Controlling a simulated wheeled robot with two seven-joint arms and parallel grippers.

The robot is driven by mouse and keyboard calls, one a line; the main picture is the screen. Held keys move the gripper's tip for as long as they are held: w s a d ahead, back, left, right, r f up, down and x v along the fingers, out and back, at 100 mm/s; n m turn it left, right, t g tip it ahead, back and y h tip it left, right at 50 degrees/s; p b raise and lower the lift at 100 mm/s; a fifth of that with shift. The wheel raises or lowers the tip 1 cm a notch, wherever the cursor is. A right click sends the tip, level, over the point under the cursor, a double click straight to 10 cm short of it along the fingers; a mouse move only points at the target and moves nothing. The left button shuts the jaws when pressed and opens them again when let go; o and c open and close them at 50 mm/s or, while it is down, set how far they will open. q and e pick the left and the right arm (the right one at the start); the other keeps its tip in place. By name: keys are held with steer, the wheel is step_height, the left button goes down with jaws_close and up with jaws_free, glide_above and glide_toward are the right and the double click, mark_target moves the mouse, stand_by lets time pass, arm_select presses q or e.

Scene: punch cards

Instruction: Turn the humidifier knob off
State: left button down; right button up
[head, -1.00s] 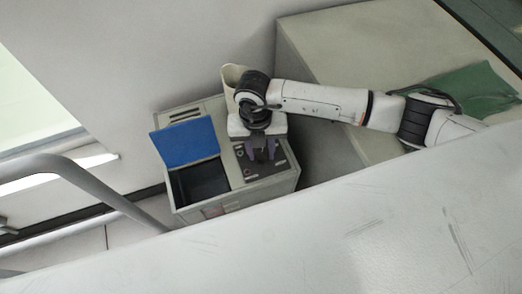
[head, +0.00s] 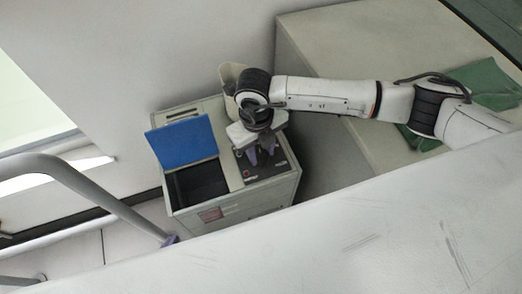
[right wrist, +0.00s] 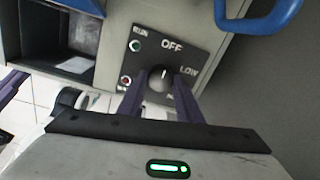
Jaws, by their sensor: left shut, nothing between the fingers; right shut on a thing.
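The humidifier (head: 235,205) is a pale box against the wall, with a dark control panel (head: 276,164) on its top right. In the right wrist view, its round dark knob (right wrist: 160,80) sits below the OFF label, with LOW to the right. A pale mark on the knob points roughly up toward OFF; its exact setting is hard to read. My right gripper (right wrist: 160,92) is shut on the knob, one purple finger on each side.
A raised blue lid (head: 183,143) stands beside an open dark bin in the box. RUN and a red indicator are on the panel. A beige cabinet (head: 335,55) with a green cloth (head: 488,82) is at right. A large pale surface (head: 360,230) fills the foreground.

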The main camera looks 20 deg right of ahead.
mark_target(259, 156)
stand_by(0.3)
steer(key=o, duration=1)
steer(key=shift+o, duration=0.2)
steer(key=shift+r, duration=0.1)
step_height(259, 156, up, 10)
steer(key=shift+a, duration=0.3)
steer(key=shift+s, duration=0.1)
